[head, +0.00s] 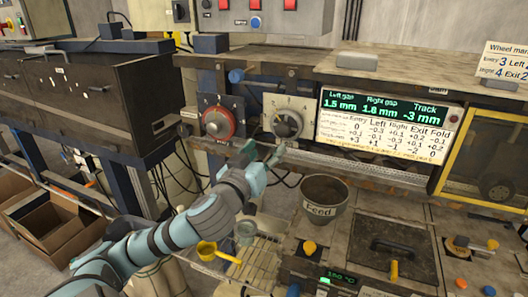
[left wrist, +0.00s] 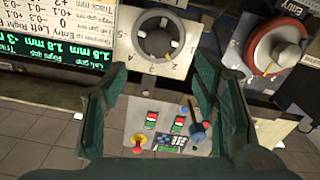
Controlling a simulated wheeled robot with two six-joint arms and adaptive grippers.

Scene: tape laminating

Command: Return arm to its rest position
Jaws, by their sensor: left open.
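My left arm reaches in from the lower left in the head view. Its left gripper (head: 262,158) is in front of the machine, just below the grey dial (head: 287,123) and right of the red dial (head: 217,122). In the left wrist view the left gripper (left wrist: 165,95) has its two dark green fingers spread apart with nothing between them. The grey dial (left wrist: 157,42) and red dial (left wrist: 275,48) show beyond the fingers, apart from them. My right gripper is not in view.
A green display (head: 385,108) reads 1.5 mm, 1.8 mm and -3 mm above a printed table. A Feed bucket (head: 325,203) stands right of my gripper. A yellow ladle (head: 212,251) lies near my forearm. Cardboard boxes (head: 50,222) sit on the floor at left.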

